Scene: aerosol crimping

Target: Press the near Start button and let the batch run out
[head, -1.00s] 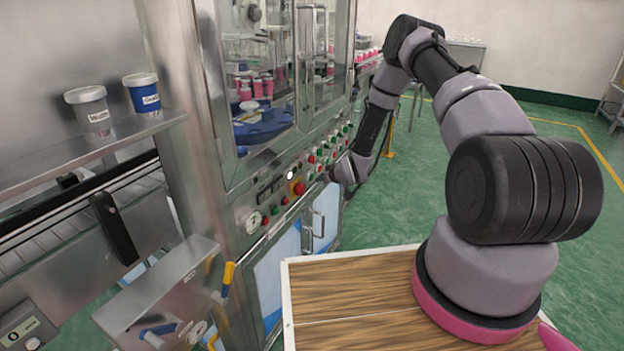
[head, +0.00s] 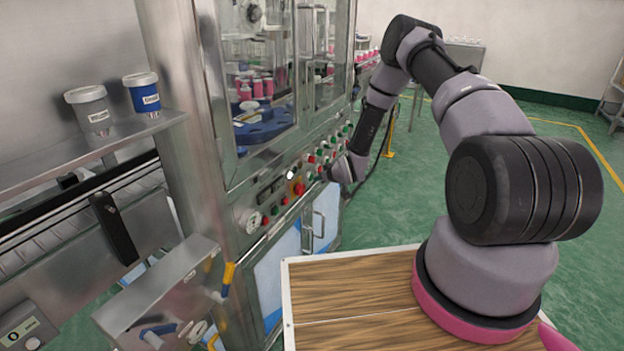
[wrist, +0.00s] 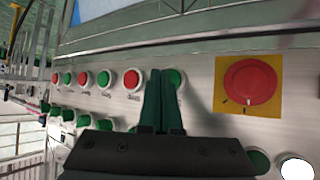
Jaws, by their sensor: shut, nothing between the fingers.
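The control panel (head: 285,192) runs along the front of the steel machine, with rows of red and green buttons. My gripper (wrist: 162,75) is shut and empty, with its dark fingers pointing at the panel. In the wrist view, a green button (wrist: 178,78) sits right at the fingertips, partly hidden by them. I cannot tell whether they touch it. A red button (wrist: 132,79) is just left of the fingers. In the head view my gripper (head: 326,175) is at the panel, its fingertips hard to make out. The button labels are too small to read.
A large red mushroom button on a yellow plate (wrist: 248,82) is right of my fingers. Behind the machine's clear doors are a blue fixture (head: 262,128) and pink cans (head: 258,88). A grey and a blue tub stand on the left shelf (head: 100,150).

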